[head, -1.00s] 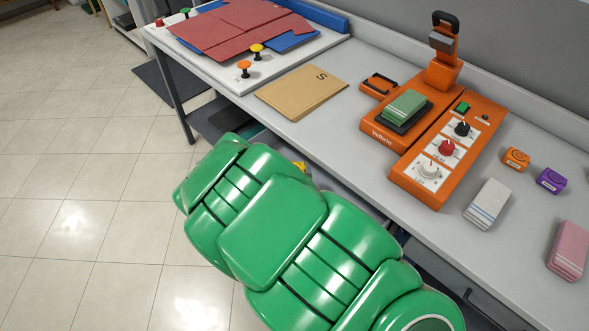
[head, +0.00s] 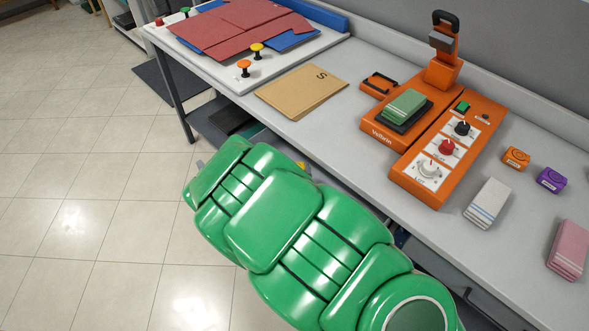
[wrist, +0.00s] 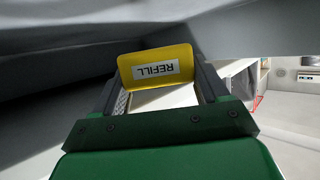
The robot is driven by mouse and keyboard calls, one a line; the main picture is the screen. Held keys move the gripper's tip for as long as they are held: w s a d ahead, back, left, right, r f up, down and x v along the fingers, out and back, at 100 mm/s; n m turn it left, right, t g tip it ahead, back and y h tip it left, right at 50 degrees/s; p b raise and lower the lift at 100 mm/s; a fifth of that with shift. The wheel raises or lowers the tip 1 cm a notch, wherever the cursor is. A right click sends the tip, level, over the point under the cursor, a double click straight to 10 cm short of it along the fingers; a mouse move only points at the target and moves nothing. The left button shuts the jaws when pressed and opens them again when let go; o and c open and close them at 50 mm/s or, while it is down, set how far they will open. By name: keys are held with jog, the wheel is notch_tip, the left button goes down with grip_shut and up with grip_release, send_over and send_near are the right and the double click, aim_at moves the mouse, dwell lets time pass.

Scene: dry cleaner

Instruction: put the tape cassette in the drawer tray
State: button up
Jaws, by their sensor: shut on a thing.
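In the wrist view, my gripper (wrist: 161,82) is shut on a yellow block with a white label reading REFILL upside down, which I take to be the tape cassette (wrist: 152,59). The block sits between the two grey fingers, toward their tips. In the head view my green arm reaches down beside the front edge of the counter and hides most of my gripper and the cassette. I cannot make out the drawer tray for certain in either view. Grey surfaces lie close around the gripper in the wrist view.
The grey counter (head: 300,125) carries an orange machine (head: 440,150), a brown envelope (head: 302,92), orange (head: 516,158) and purple (head: 551,180) small blocks, and white (head: 487,203) and pink (head: 568,248) stacks. A dark shelf (head: 230,117) is under it. Tiled floor at left is clear.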

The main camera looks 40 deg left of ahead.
jog(key=shift+f, duration=0.1)
jog(key=o, duration=1.1)
jog(key=shift+c, duration=0.2)
jog(key=shift+r, duration=0.5)
jog(key=shift+s+r, duration=0.1)
jog(key=shift+r, duration=0.15)
jog(key=v, duration=0.5)
jog(key=shift+s+d, duration=0.1)
jog(key=shift+d, duration=0.05)
jog(key=shift+d, duration=0.1)
